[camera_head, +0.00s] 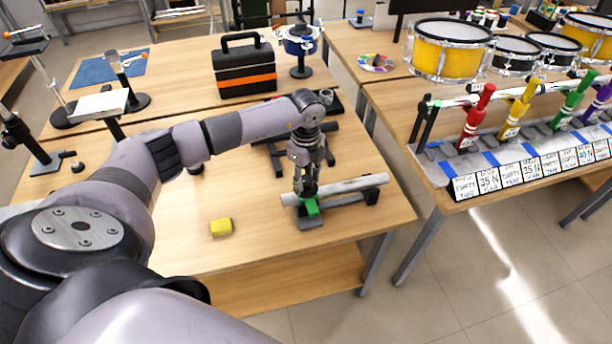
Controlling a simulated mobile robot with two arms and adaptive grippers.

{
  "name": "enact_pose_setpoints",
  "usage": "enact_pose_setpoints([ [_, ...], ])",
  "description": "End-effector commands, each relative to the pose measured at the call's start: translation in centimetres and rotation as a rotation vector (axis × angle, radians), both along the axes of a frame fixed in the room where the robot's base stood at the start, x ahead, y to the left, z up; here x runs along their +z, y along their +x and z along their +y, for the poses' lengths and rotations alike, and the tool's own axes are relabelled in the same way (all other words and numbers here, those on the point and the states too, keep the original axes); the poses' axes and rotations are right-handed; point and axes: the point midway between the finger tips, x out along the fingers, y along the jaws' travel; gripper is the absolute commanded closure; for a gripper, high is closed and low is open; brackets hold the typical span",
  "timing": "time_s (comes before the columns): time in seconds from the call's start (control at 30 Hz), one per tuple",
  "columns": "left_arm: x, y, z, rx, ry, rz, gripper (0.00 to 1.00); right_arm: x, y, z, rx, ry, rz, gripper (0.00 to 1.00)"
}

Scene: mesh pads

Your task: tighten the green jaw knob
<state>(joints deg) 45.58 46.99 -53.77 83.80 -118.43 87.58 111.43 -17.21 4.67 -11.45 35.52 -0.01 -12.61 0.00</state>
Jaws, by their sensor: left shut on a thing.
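My left gripper (307,181) points down over a clamp on the near wooden table. It is shut on the green jaw knob (311,205), whose green part shows just below the fingertips. The fingers hide the upper part of the knob. A pale grey tube (352,184) lies across the clamp and slants up to the right. The clamp's dark base (311,223) rests on the table under the knob. My right gripper is not in view.
A black and orange toolbox (246,76) stands farther back. The table's front edge (290,250) is close. Colored-handled tools, including a red one (474,122), stand on the right table.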

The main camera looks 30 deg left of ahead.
Motion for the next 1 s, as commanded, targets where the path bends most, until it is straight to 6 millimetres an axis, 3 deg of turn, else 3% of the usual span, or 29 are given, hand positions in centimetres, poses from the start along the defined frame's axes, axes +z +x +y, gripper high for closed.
enact_pose_setpoints([
  [0.13,0.0,0.0,0.0,0.000,0.000,-0.001,0.94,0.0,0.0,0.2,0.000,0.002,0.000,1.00],
  [0.53,-0.1,0.0,0.0,-0.078,-0.001,-0.002,0.94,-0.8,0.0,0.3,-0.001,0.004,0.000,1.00],
  [1.0,-0.3,0.1,0.0,-0.470,0.002,-0.002,0.94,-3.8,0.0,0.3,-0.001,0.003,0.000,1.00],
])
